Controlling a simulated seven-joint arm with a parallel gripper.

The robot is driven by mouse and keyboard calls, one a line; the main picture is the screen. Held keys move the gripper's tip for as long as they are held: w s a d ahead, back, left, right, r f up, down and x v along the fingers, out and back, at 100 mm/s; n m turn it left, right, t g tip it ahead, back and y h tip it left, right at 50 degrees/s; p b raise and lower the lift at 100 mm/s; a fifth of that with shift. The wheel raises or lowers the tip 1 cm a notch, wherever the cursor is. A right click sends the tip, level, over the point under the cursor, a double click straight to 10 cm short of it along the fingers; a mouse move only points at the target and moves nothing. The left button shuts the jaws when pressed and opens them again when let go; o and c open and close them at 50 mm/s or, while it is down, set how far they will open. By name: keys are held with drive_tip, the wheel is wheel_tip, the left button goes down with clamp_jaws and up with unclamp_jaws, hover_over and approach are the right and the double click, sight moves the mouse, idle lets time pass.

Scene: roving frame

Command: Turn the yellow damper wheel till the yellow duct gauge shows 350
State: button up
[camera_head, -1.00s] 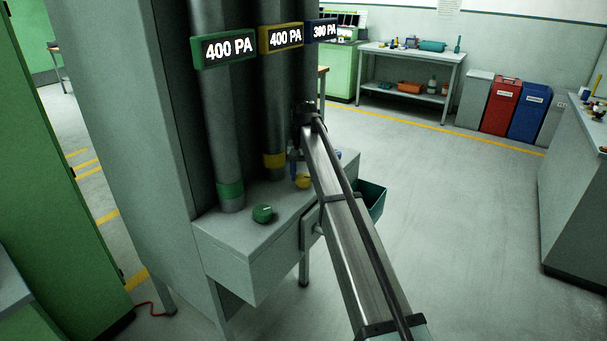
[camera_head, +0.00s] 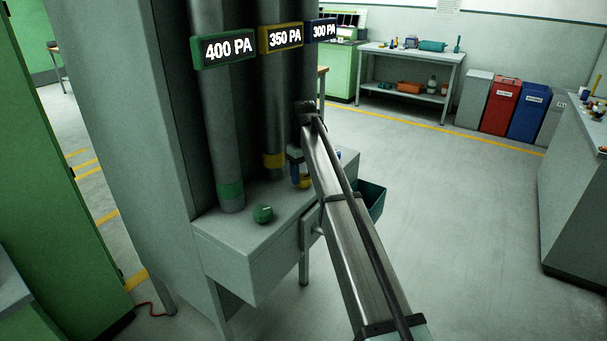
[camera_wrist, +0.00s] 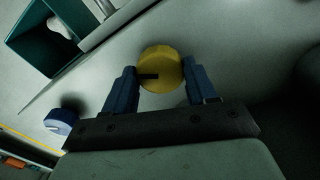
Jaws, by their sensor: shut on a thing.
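The yellow damper wheel (camera_wrist: 160,66) sits on the grey cabinet top, between the blue fingers of my gripper (camera_wrist: 162,80) in the wrist view. My gripper is shut on the wheel's sides. A dark mark shows on the wheel's face, pointing left in that view. In the head view the wheel (camera_head: 305,182) is partly hidden by my gripper. The yellow duct gauge (camera_head: 281,38) hangs on the middle duct and reads 350 PA.
A green wheel (camera_head: 263,214) stands to the left on the cabinet top (camera_head: 235,230). A blue wheel (camera_wrist: 61,121) and a teal bin (camera_wrist: 45,38) are nearby. Open floor lies to the right.

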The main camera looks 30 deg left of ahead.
sight(304, 177)
idle(0.3)
drive_tip(key=o, duration=1.1)
drive_tip(key=shift+c, duration=0.2)
wheel_tip(304, 177, up, 14)
drive_tip(key=shift+f, duration=0.1)
idle(0.4)
